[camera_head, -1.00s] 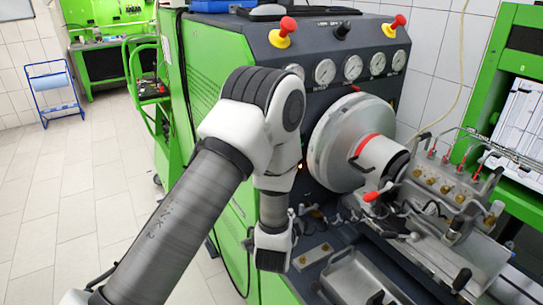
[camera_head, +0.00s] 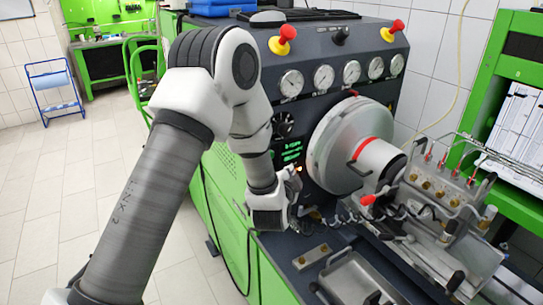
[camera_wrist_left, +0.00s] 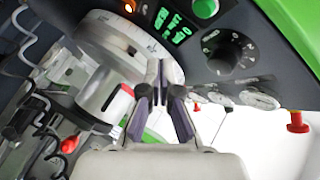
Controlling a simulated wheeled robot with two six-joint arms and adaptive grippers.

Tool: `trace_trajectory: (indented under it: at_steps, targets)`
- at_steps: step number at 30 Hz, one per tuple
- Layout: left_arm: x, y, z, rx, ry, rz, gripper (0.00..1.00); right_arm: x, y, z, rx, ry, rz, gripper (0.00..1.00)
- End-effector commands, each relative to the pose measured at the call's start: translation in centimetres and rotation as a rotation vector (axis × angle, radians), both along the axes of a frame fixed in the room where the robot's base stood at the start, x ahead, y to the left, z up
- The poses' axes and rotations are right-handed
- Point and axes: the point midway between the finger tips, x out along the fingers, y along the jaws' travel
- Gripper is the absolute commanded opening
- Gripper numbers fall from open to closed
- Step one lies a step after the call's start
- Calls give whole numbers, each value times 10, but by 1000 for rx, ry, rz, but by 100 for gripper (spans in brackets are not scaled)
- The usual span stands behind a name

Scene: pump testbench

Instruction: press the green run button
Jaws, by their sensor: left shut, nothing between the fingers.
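The green run button (camera_wrist_left: 205,8) is a round green cap on the dark panel at the top edge of the left wrist view, beside the green-lit display (camera_wrist_left: 173,25) and the black dial (camera_wrist_left: 230,52). In the head view my arm seems to hide it. My left gripper (camera_wrist_left: 158,66) is shut and empty, its dark fingertips together below the display in the wrist view and apart from the button in the picture. In the head view the left gripper (camera_head: 294,180) is in front of the panel's lower part, below the display (camera_head: 291,148). My right gripper is not in view.
The large grey disc (camera_head: 345,140) with its red-banded shaft is just right of the gripper. Red knobs on yellow bases (camera_head: 284,37) stand on top of the bench, above a row of gauges (camera_head: 324,78). A metal tray (camera_head: 350,280) lies below.

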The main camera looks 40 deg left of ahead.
Motion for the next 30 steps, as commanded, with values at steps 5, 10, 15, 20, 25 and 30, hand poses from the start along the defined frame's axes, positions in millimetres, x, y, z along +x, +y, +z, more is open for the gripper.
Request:
trace_trajectory:
  at_steps: [5,10,15,20,25,30]
  targets:
    - [10,26,1,-4,0,3,0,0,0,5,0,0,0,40]
    - [18,45,1,-3,1,2,0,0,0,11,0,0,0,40]
    - [22,53,0,0,1,1,0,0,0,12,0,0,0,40]
    - [22,54,0,0,2,0,0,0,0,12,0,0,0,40]
    - [22,53,0,0,1,0,0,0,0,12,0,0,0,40]
    - [22,53,0,0,1,-1,0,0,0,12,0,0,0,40]
